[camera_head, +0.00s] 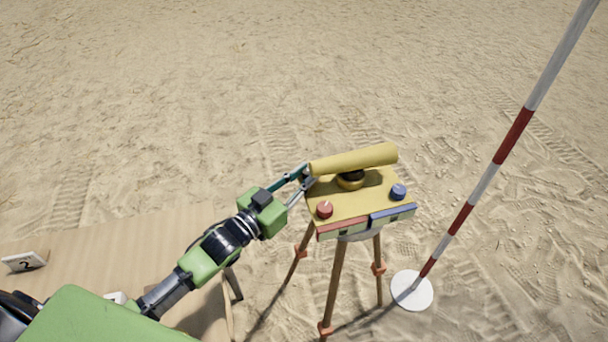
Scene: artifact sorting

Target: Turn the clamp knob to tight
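A yellow survey instrument with a telescope tube (354,159) stands on a tripod. Its yellow plate (345,203) carries a red knob (324,209) at the front left and a blue knob (398,192) at the right. Which one is the clamp knob I cannot tell; the labels are too small to read. My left gripper (309,174) is at the plate's left edge, by the tube's left end, behind and left of the red knob. Contact with the instrument is unclear. My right gripper is out of view.
A red strip (343,228) and a blue strip (392,215) run along the plate's front. The tripod legs (336,285) stand on sand. A red-and-white pole (487,177) on a white disc (412,291) rises at right. A tan surface (130,245) with a number 2 marker (24,263) lies at left.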

